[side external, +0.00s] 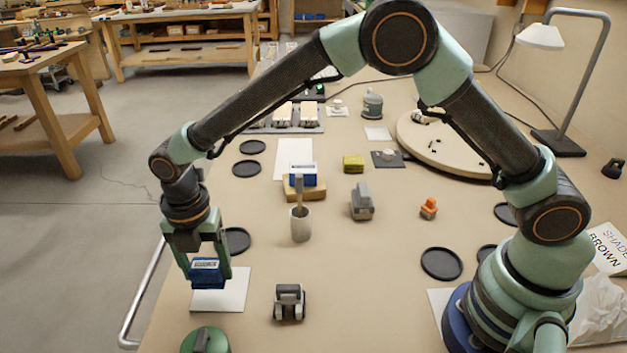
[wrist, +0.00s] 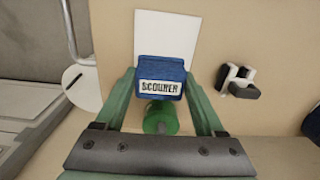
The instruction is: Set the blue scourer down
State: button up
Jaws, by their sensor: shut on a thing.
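The blue scourer (side external: 207,273) is a small blue block with a white label. In the wrist view the label on the scourer (wrist: 161,77) reads "SCOURER". My gripper (side external: 208,268) is shut on it, with one green finger on each side; the gripper (wrist: 161,88) also shows in the wrist view. The scourer is over the left part of a white square sheet (side external: 233,292) near the bench's left edge. The sheet (wrist: 185,22) also shows behind it in the wrist view. I cannot tell whether the scourer's underside touches anything.
A green round object (side external: 205,341) stands in front of the sheet. A grey and white device (side external: 290,301) is to its right. A black disc (side external: 237,240) lies behind it. A metal rail (side external: 140,300) runs along the left edge. Another blue block (side external: 303,175) rests on a wooden block.

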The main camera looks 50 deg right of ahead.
aim_at(216, 297)
jog(key=shift+f, duration=2.4)
jog(key=shift+f, duration=0.25)
jog(key=o, duration=1.5)
